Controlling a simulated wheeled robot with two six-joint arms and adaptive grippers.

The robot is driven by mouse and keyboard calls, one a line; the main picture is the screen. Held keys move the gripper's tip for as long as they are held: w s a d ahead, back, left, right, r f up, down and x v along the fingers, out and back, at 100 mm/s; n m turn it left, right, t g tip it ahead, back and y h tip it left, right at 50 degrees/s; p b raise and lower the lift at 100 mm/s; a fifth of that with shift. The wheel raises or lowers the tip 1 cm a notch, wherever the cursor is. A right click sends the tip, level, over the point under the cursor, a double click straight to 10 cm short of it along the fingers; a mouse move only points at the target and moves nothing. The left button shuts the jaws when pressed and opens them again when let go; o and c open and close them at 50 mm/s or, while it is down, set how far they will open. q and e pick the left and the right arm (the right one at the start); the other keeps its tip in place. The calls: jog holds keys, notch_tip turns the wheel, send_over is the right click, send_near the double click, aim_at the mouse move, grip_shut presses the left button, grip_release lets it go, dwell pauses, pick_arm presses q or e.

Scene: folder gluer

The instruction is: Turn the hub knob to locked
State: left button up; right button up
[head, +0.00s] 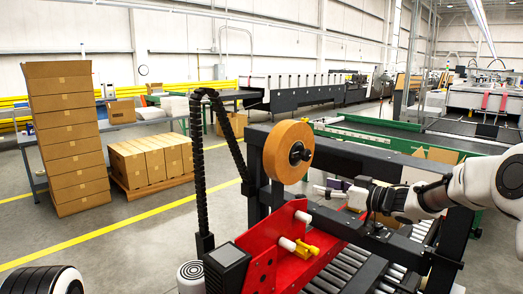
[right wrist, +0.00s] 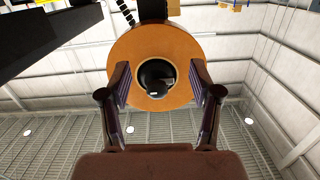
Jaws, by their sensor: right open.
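The hub knob (head: 299,153) is a small black knob at the centre of an orange-tan tape roll (head: 279,142), mounted upright on the dark machine frame. In the right wrist view the knob (right wrist: 155,79) sits in the roll's (right wrist: 190,55) dark hub, and a small lever-like part shows on it. My right gripper (head: 322,191) is open, below and right of the knob in the head view. In the right wrist view its two fingers stand on either side of the hub, apart from the knob. My left gripper is not in view.
A red plate (head: 262,262) with yellow and white fittings stands below the roll, over a roller conveyor (head: 345,265). A black cable chain (head: 199,170) rises at left. Stacked cartons (head: 68,135) stand farther left. The dark crossbar (head: 350,151) runs behind my right gripper.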

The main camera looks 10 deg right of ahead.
send_near(308, 157)
notch_tip(308, 157, down, 2)
jog(key=w+a, duration=0.1)
jog(key=a, duration=0.1)
jog(key=d+r+t, duration=0.1)
jog(key=r, duration=0.1)
jog(key=p+x, duration=0.1)
jog(key=x, duration=0.1)
jog(key=p+x, duration=0.1)
jog(key=x, duration=0.2)
jog(key=p+x, duration=0.1)
jog(key=x, duration=0.1)
jog(key=shift+w+a+f, duration=0.2)
jog(key=shift+w+f, duration=0.1)
jog(key=shift+f, duration=0.05)
jog(key=shift+s+d, duration=0.25)
jog(key=shift+d, duration=0.15)
jog(key=c, duration=0.6)
jog(key=shift+a, duration=0.1)
jog(key=c, duration=0.6)
